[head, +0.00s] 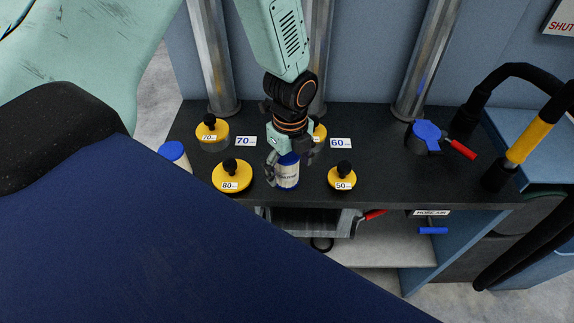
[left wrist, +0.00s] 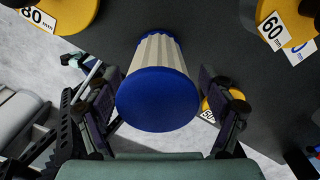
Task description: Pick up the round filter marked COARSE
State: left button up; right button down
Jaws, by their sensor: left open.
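A round filter (head: 288,172) with blue end caps and a pale pleated body stands on the dark bench near its front edge. It has a label whose small lettering I cannot read for certain. My left gripper (head: 286,165) is open and comes down over this filter. In the left wrist view, the filter (left wrist: 160,85) sits between the two spread fingers (left wrist: 162,105), its blue cap facing the camera. A second blue-capped filter (head: 173,151) stands at the bench's left end, partly hidden. My right gripper is not in view.
Yellow-topped knobbed weights marked 70 (head: 211,128), 80 (head: 232,176) and 50 (head: 342,177) stand around the gripper; another is mostly hidden behind it. A blue-topped valve with a red handle (head: 459,148) is at the right. The bench (head: 385,180) is clear between the 50 weight and valve.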

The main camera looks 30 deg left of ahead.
pick_arm(q)
jog(key=shift+a+f, duration=0.35)
jog(key=shift+f, duration=0.55)
jog(key=shift+s+d+r, duration=0.1)
jog(key=shift+d+r, duration=0.1)
jog(key=shift+d, duration=0.15)
jog(key=shift+c, duration=1.1)
jog(key=shift+a+f, duration=0.15)
jog(key=shift+a, duration=0.15)
jog(key=c, duration=0.4)
jog(key=shift+d, duration=0.25)
jog(key=c, duration=0.6)
jog(key=shift+a, duration=0.1)
jog(key=shift+c, duration=0.4)
jog(key=shift+a, duration=0.1)
